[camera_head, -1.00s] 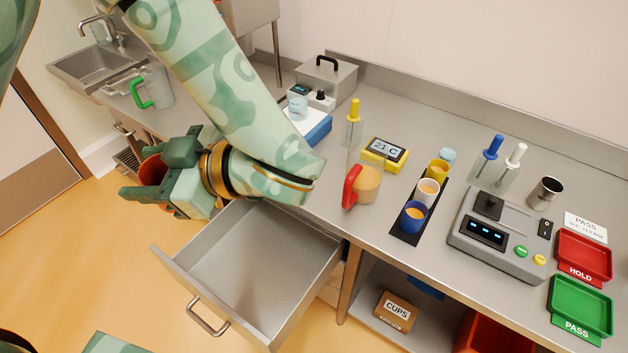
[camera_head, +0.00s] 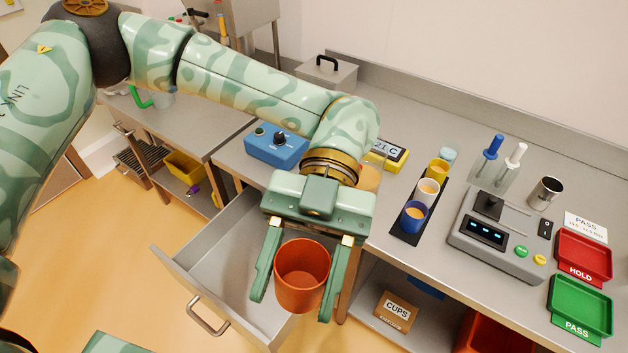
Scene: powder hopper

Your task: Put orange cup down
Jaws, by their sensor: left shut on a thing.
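The orange cup (camera_head: 302,278) is between the two fingers of my left gripper (camera_head: 291,305), its open top facing the camera. My left gripper is shut on the cup and points down and toward the front. The cup appears over the right front part of the open drawer (camera_head: 205,262); its height above the drawer is hard to tell. I see no other thing touching it. My right gripper is not in view.
A dark strip with blue (camera_head: 414,218), white and yellow cups is on the counter, right of my gripper. Farther right are a grey device (camera_head: 490,235), red tray (camera_head: 583,255) and green tray (camera_head: 580,307). My arm hides part of the counter. A CUPS box (camera_head: 396,311) sits below.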

